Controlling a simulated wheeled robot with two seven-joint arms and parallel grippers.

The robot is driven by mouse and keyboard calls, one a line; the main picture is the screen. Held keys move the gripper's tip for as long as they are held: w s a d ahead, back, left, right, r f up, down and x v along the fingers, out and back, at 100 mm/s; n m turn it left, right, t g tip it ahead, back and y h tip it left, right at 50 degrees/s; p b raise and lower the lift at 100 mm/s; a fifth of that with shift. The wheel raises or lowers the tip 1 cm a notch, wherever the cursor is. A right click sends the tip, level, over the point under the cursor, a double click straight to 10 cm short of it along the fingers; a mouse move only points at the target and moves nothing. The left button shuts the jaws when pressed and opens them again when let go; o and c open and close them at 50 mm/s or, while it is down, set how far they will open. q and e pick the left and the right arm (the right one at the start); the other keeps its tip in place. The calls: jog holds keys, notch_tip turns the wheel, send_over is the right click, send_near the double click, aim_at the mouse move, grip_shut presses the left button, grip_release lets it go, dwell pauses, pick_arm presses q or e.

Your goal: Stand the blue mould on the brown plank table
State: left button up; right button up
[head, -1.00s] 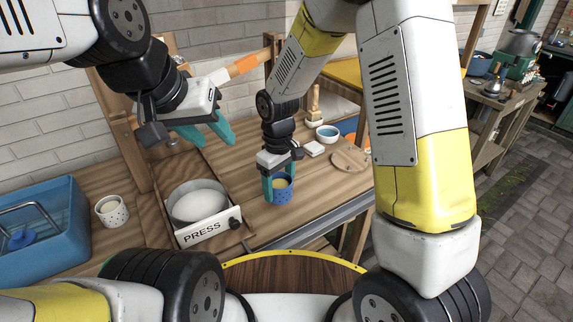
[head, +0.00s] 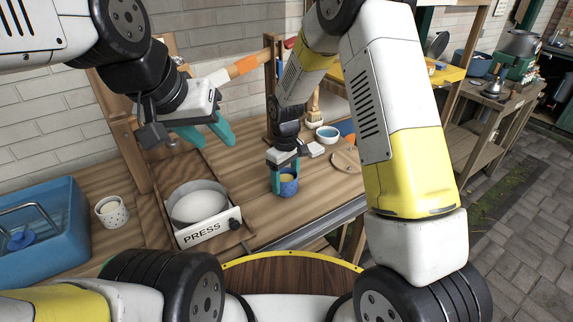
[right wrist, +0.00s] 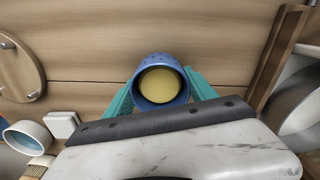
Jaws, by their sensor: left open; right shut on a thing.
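The blue mould (head: 288,187) is a small dotted cup with yellow stuff inside. It is upright over the brown plank table (head: 315,190); I cannot tell whether its base touches the planks. My right gripper (head: 284,182) is shut on it, with teal fingers on either side. The mould (right wrist: 162,82) also shows between the fingers in the right wrist view. My left gripper (head: 213,135) is open and empty, raised above the back of the table behind the press.
A white box marked PRESS (head: 208,230) holds a round pan, left of the mould. A speckled cup (head: 112,211) and a blue basin (head: 45,225) are further left. A blue-white bowl (head: 327,134) and round wooden board (head: 346,161) lie to the right. Planks around the mould are clear.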

jog(key=shift+f, duration=0.1)
jog(key=o, duration=1.3)
jog(key=shift+o, duration=0.2)
jog(key=s+d+r+m+t+y, duration=0.1)
jog(key=s+d+r, duration=0.15)
jog(key=r, duration=0.75)
jog(key=s+d+r+m, duration=0.1)
jog(key=d+r, duration=0.2)
jog(key=r, duration=0.8)
jog(key=s+d+r+m+t, duration=0.2)
jog(key=s+d+r+m, duration=0.1)
jog(key=s, duration=0.6)
jog(key=s+d+r+m+t+y, duration=0.1)
jog(key=s+d+r+m+t, duration=0.2)
jog(key=s+d, duration=0.4)
notch_tip(320, 180, up, 2)
jog(key=shift+s+d+r+m, duration=0.2)
jog(key=shift+s+m, duration=0.4)
jog(key=shift+s, duration=0.55)
